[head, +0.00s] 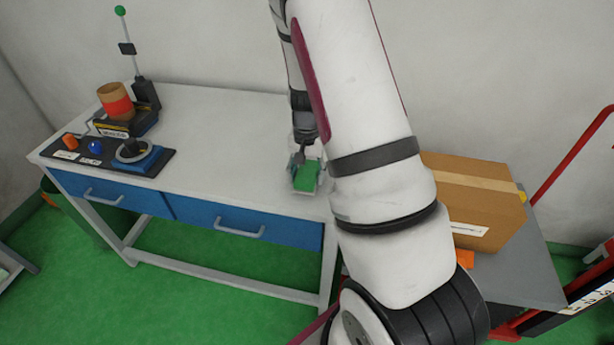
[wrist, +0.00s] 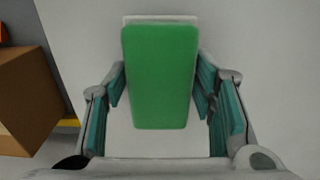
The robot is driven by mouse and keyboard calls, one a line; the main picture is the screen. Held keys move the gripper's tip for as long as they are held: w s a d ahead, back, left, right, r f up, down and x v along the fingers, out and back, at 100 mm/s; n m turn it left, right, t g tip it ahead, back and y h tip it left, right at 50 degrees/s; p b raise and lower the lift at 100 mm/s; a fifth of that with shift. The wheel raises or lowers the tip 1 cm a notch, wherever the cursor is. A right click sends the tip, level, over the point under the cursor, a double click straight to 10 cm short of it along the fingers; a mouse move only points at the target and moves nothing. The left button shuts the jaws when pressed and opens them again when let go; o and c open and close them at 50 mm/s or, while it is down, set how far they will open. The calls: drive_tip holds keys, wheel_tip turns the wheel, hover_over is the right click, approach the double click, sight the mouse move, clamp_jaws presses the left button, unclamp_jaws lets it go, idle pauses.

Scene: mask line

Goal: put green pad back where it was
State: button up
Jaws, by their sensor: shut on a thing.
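The green pad (wrist: 160,75) is a flat green block with a pale edge, between the two teal-padded fingers of my gripper (wrist: 162,95) in the wrist view. My gripper is shut on it. In the head view the green pad (head: 306,177) shows at the end of my gripper (head: 304,172), over the right end of the white table (head: 220,130). I cannot tell whether the pad touches the tabletop. My arm hides part of the table's right end.
A black board (head: 110,157) with an orange knob, a blue knob and a ring piece lies at the table's left. A cardboard box (head: 473,200) sits at the right. The table's middle is clear.

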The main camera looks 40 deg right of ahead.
drive_tip(key=shift+f, duration=0.55)
drive_tip(key=shift+f, duration=0.15)
drive_tip(key=o, duration=1.2)
